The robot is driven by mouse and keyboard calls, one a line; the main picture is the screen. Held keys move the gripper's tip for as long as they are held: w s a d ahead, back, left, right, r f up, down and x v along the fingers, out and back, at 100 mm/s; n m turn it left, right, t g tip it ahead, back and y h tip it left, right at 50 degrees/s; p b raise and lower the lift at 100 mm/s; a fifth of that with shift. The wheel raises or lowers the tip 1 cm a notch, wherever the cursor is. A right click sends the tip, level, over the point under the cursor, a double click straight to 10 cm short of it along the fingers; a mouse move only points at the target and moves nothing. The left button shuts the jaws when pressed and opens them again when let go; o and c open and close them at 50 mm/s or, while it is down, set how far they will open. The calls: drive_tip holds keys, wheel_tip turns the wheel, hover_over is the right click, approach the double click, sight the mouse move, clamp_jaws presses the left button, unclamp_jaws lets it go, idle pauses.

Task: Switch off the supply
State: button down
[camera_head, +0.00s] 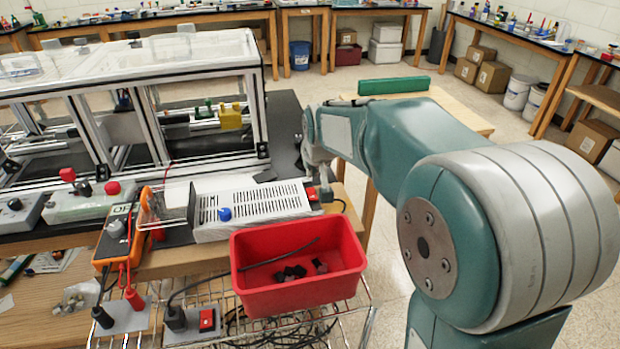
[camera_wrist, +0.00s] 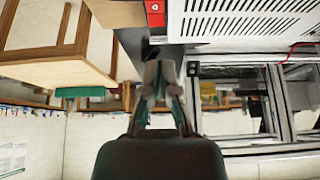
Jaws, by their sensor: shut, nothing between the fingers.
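The supply (camera_head: 255,215) is a white box with a slotted top and a blue knob (camera_head: 224,213), on the bench in the head view. A red switch (camera_head: 313,195) is at its right end. My gripper (camera_head: 322,188) is beside that end, close to the switch; the head view does not show whether they touch. In the wrist view, which is turned over, the slotted supply (camera_wrist: 255,22) is at the top right and the red switch (camera_wrist: 155,12) at the top. My gripper (camera_wrist: 160,66) is shut and empty, its tips below the switch in the picture.
A red bin (camera_head: 300,265) with dark pieces stands in front of the supply. An orange meter (camera_head: 118,235) with red leads is to its left. An aluminium extrusion frame (camera_head: 150,100) stands behind. Another red switch (camera_head: 206,320) sits on the wire rack.

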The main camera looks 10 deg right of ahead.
drive_tip(key=s+r, duration=0.4)
drive_tip(key=shift+s+r, duration=0.2)
drive_tip(key=shift+s, duration=0.05)
drive_tip(key=s+f, duration=0.2)
drive_tip(key=s, duration=2.3)
drive_tip(key=shift+d, duration=0.15)
idle(1.7)
